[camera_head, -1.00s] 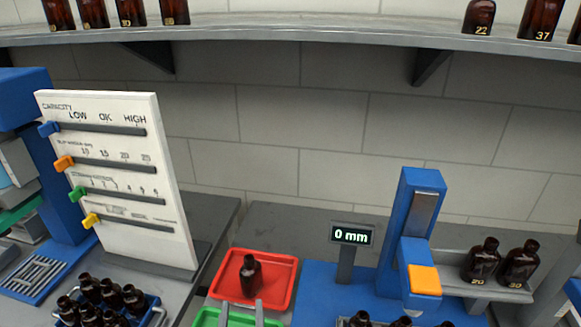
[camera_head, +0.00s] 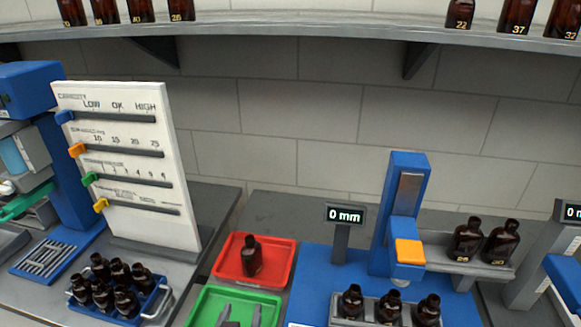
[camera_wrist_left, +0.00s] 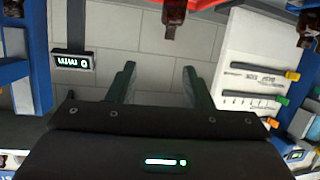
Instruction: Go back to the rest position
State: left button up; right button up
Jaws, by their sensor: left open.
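My left gripper (camera_head: 240,316) shows at the bottom edge of the head view, its two fingertips apart in front of the green tray (camera_head: 205,306). In the left wrist view the gripper (camera_wrist_left: 160,78) is open, with nothing between its fingers. The rest of the left arm is hidden below the head view. An amber bottle (camera_head: 251,257) stands upright in the red tray (camera_head: 283,251), beyond the fingertips and apart from them. My right gripper is in neither view.
A blue crate (camera_head: 158,298) of amber bottles stands left, below a white slider board (camera_head: 135,165). A blue device (camera_head: 404,180) with an orange block stands right, with a bottle rack (camera_head: 340,322) before it. A bottle shelf (camera_head: 300,38) runs along the wall.

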pick_arm(q)
jog(key=s+a+f+m+g, duration=0.2)
jog(key=s+a+f+g, duration=0.4)
jog(key=s+a+g, duration=0.5)
notch_tip(320, 180, down, 33)
jog(key=s+d+g+b, duration=0.1)
jog(key=s+b, duration=0.1)
jog(key=b, duration=0.3)
jog(key=s+a+f+b, duration=0.1)
jog(key=s+f+b, duration=0.1)
jog(key=s+f, duration=0.8)
jog(key=s+a+f+g+b, duration=0.1)
jog(key=s+a+f+b, duration=0.1)
jog(key=s+f, duration=0.8)
notch_tip(320, 180, down, 5)
jog(key=shift+a+r+m+y+b, duration=0.2)
jog(key=shift+a+m+y+b, duration=0.1)
jog(key=shift+y+b, duration=0.15)
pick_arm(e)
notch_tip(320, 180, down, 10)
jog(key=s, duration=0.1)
pick_arm(q)
jog(key=shift+s, duration=0.1)
